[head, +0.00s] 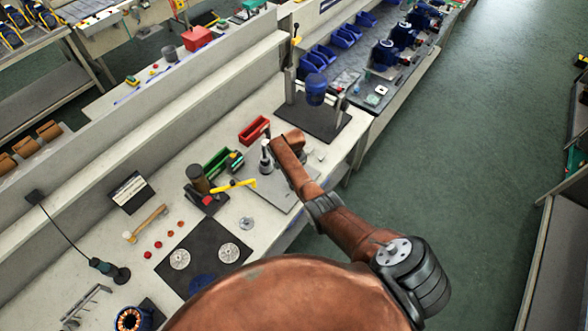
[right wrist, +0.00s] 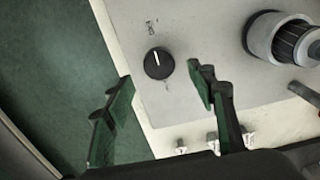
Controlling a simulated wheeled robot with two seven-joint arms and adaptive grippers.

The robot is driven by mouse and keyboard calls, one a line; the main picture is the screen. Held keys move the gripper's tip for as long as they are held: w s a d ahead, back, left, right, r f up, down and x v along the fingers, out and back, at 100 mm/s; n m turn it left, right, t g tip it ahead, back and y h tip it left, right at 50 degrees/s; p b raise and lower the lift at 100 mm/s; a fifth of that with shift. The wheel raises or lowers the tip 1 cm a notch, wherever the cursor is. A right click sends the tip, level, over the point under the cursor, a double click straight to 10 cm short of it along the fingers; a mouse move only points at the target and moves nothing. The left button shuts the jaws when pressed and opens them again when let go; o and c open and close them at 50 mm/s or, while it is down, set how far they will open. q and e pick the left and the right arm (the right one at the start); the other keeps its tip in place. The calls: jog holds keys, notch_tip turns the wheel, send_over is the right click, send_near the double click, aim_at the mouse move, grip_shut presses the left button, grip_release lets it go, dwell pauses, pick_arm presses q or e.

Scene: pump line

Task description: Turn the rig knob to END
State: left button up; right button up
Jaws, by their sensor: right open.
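The rig knob (right wrist: 158,63) is a round black dial with a white pointer line, set in a pale grey panel (right wrist: 205,30) in the right wrist view. The pointer aims up in the picture, toward a small dark marking whose text I cannot read. Another faint mark lies below the knob. My right gripper (right wrist: 163,84) is open, its two green-padded fingers apart on either side below the knob, with nothing between them. In the head view my right arm reaches over the grey rig plate (head: 263,190); the knob cannot be made out there. My left gripper is not in view.
A grey-and-black cylindrical fitting (right wrist: 285,38) stands on the panel right of the knob. In the head view, a red bin (head: 254,130), a green bin (head: 216,163) and a yellow-handled tool (head: 235,186) lie near the rig. The floor aisle on the right is clear.

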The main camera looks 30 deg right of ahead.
notch_tip(320, 180, up, 7)
jog(key=shift+f, duration=0.15)
dwell(0.5)
